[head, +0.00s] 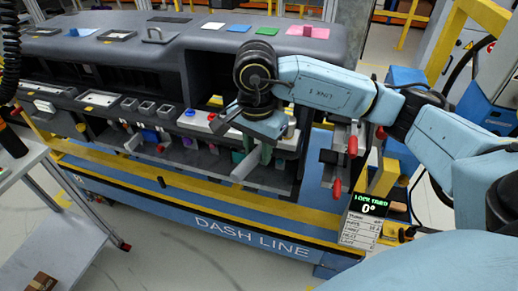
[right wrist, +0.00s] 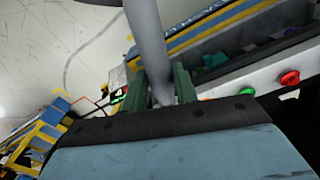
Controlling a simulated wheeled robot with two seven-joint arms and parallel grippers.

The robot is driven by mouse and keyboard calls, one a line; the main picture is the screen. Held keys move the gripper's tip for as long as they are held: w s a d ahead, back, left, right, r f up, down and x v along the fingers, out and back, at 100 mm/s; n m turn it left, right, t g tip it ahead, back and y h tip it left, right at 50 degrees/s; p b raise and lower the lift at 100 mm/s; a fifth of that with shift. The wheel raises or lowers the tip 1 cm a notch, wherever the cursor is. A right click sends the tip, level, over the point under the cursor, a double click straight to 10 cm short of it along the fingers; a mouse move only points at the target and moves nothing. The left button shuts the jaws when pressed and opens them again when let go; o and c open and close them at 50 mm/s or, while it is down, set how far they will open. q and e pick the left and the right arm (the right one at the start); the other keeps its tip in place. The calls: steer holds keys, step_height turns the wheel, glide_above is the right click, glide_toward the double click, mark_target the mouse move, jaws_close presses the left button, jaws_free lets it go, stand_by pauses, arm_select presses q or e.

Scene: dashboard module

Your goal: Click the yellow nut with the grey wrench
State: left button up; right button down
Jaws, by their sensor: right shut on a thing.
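My right gripper (head: 258,158) points down in front of the right part of the dashboard module. Its green fingers are shut on the grey wrench (head: 244,166), a light grey bar that sticks out toward the lower left. In the right wrist view, the wrench (right wrist: 147,35) passes between the two fingers (right wrist: 158,88) and runs up out of the picture. The wrench's working end cannot be made out. I cannot pick out the yellow nut for sure in either view. My left gripper is not in view.
The dark dashboard (head: 130,60) fills the back, above a blue and yellow rail (head: 200,205). White panel (head: 201,122) carries red, blue and green buttons. Red-handled tools (head: 352,146) hang right of it. A display (head: 368,205) reads 0°. A grey cart (head: 60,240) stands front left.

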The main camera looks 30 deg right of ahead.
steer(key=shift+w+a+m, duration=0.1)
steer(key=shift+w+m, duration=0.2)
steer(key=shift+w, duration=0.05)
stand_by(1.0)
steer(key=shift+w+a+f+m+b, duration=0.1)
steer(key=shift+w+a+m+b, duration=0.1)
steer(key=shift+w+m+b, duration=0.35)
stand_by(0.9)
steer(key=shift+s+d+n+b, duration=0.15)
steer(key=shift+s+n+b, duration=0.2)
steer(key=shift+s+n, duration=0.1)
stand_by(0.3)
